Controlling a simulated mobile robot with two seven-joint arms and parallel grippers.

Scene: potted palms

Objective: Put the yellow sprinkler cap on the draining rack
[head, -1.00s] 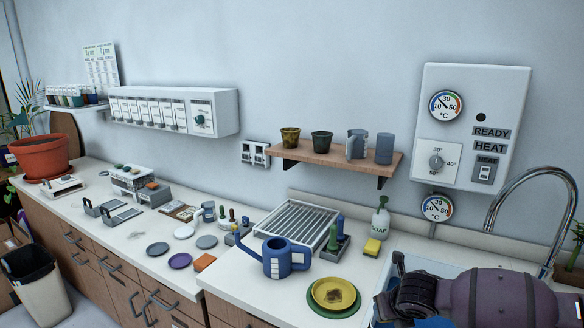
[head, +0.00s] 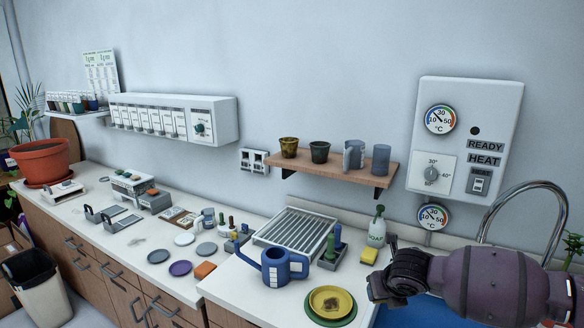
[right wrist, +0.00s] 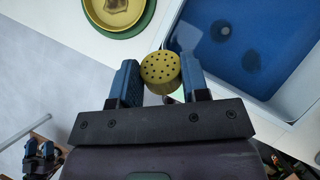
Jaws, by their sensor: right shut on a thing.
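The yellow sprinkler cap (right wrist: 160,70), round with dark holes in its face, is between the two blue fingers of my right gripper (right wrist: 158,84) in the right wrist view. The gripper is shut on it. In the head view my right gripper (head: 378,290) is at the lower right, above the counter and sink edge, right of the yellow plate. The draining rack (head: 293,232), a white-rimmed tray with grey slats, lies on the counter behind the blue watering can and left of my gripper. Its slats look bare.
A blue watering can (head: 277,267) stands in front of the rack. A yellow plate (head: 344,296) on a green one (head: 322,319) lies near the counter edge. A yellow sponge (head: 369,256), a soap bottle (head: 377,228) and a green-handled tool stand (head: 333,250) are behind. The blue sink (right wrist: 225,50) is beside my gripper.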

